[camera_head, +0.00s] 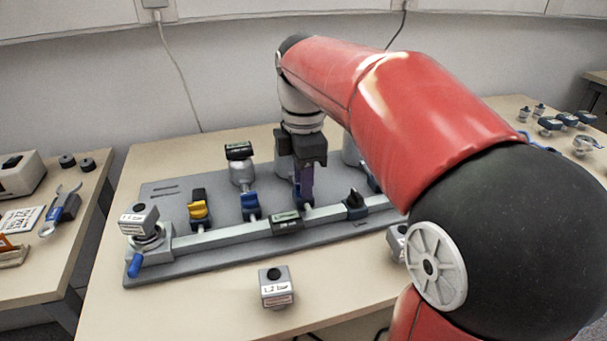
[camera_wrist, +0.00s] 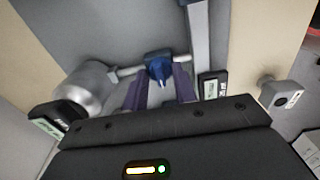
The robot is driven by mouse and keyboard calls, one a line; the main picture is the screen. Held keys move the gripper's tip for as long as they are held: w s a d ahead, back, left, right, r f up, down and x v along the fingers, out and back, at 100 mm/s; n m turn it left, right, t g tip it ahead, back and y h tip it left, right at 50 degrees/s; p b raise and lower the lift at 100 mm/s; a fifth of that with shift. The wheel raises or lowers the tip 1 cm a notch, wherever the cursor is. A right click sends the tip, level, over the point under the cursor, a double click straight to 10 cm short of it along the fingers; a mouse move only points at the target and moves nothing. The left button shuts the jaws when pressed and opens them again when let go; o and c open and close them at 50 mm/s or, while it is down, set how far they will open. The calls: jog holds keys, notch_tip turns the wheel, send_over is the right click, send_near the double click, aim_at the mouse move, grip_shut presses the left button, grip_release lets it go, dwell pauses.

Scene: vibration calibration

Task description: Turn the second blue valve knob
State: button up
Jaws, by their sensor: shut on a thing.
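A grey rig board (camera_head: 150,272) on the table carries a pipe with several valve knobs. A yellow knob (camera_head: 199,212) is at the left, then a blue knob (camera_head: 250,207). The second blue knob (camera_head: 303,199) is to the right of that one and partly hidden by my gripper (camera_head: 306,188). My gripper points down and is shut on the second blue knob. In the wrist view, this blue knob (camera_wrist: 158,66) shows between the tips of the two purple fingers of my gripper (camera_wrist: 160,82).
Gauges with dark displays stand close by, one behind the first blue knob (camera_head: 239,152) and one on the front pipe (camera_head: 287,222). A black knob (camera_head: 355,203) is right of my gripper. A small grey box (camera_head: 276,288) sits on the clear front table.

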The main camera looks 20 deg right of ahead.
jog(key=shift+n, duration=0.3)
jog(key=o, duration=1)
notch_tip(320, 180, up, 8)
jog(key=shift+f, duration=0.1)
dwell(0.3)
